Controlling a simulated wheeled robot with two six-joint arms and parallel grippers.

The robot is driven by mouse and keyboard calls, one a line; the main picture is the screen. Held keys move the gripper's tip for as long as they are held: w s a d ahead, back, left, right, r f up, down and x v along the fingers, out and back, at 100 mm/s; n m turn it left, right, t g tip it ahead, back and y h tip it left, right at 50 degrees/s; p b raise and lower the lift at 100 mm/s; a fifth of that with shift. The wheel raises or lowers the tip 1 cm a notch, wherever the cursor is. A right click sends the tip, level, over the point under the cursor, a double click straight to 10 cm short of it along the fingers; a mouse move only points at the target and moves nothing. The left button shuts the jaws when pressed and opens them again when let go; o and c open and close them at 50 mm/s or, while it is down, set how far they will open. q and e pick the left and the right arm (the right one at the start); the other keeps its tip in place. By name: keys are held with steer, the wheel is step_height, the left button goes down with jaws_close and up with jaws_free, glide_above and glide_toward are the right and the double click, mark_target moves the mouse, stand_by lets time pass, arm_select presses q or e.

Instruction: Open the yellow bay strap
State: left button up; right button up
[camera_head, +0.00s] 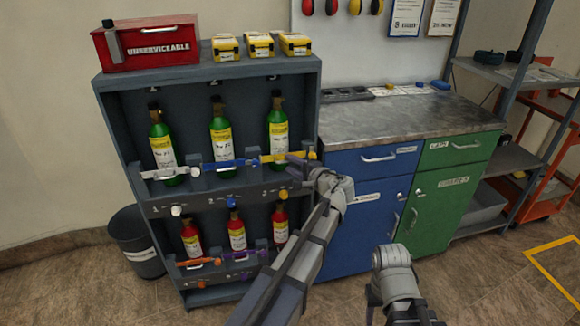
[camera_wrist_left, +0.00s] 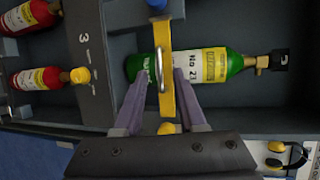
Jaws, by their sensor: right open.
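The yellow bay strap (camera_head: 273,158) lies across the front of the green bottle (camera_head: 277,128) in the upper row's right-hand bay. In the left wrist view the strap (camera_wrist_left: 166,40) runs upright in the picture, with a metal handle (camera_wrist_left: 160,72) on it, in front of the bottle (camera_wrist_left: 232,65). My left gripper (camera_head: 292,164) is at this strap. In the left wrist view its two purple fingers (camera_wrist_left: 163,78) stand on either side of the strap and handle, with a narrow gap on the left. My right arm shows at lower right, but its fingers are not seen.
White and blue straps (camera_head: 222,163) cross the neighbouring bays. Red bottles (camera_head: 237,232) stand in the lower row. A red box (camera_head: 148,46) and yellow cases (camera_head: 259,45) sit on top of the rack. A blue and green cabinet (camera_head: 362,195) stands close on the right.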

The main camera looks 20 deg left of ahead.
arm_select(q)
steer(key=shift+w+a+f, duration=0.15)
steer(key=shift+w+a, duration=0.1)
steer(key=shift+a, duration=0.2)
jaws_close()
stand_by(1.2)
